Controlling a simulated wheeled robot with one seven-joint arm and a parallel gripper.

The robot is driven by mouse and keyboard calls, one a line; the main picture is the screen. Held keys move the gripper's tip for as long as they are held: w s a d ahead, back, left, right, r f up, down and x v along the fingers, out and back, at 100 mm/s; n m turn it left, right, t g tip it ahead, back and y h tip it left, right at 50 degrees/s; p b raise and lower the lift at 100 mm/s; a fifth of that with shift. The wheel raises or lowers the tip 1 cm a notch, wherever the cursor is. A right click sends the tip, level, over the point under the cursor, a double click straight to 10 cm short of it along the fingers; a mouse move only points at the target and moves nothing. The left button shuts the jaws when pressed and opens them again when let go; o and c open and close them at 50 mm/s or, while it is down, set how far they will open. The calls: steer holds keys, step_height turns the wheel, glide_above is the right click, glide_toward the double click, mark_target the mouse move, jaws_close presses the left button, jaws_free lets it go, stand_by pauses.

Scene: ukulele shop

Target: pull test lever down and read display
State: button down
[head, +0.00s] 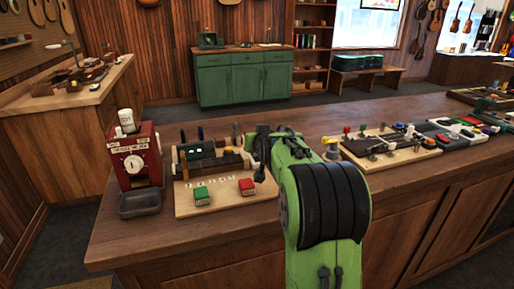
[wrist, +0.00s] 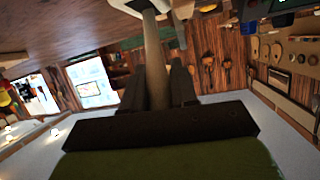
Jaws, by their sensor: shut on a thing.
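My gripper (wrist: 160,88) has its dark jaws shut on a tan, lever-like rod (wrist: 157,60) in the wrist view. The rod runs up between the fingers to a pale, wider piece at the top edge. I cannot tell for sure that it is the test lever. In the head view my gripper (head: 262,140) is over the right part of a wooden board (head: 225,203) on the counter, and my green arm hides what it holds. I cannot make out a lit display.
A red machine (head: 133,160) with a white dial and a grey tray (head: 139,203) stands at the left of the counter (head: 125,246). A second board (head: 392,150) with knobs and several pedals (head: 450,133) lie to the right. The counter's front edge is bare.

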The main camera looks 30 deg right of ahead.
stand_by(0.4)
steer(key=c, duration=1)
jaws_free()
steer(key=shift+o, duration=0.2)
steer(key=p+v, duration=0.1)
steer(key=v, duration=1.4)
steer(key=shift+s, duration=0.4)
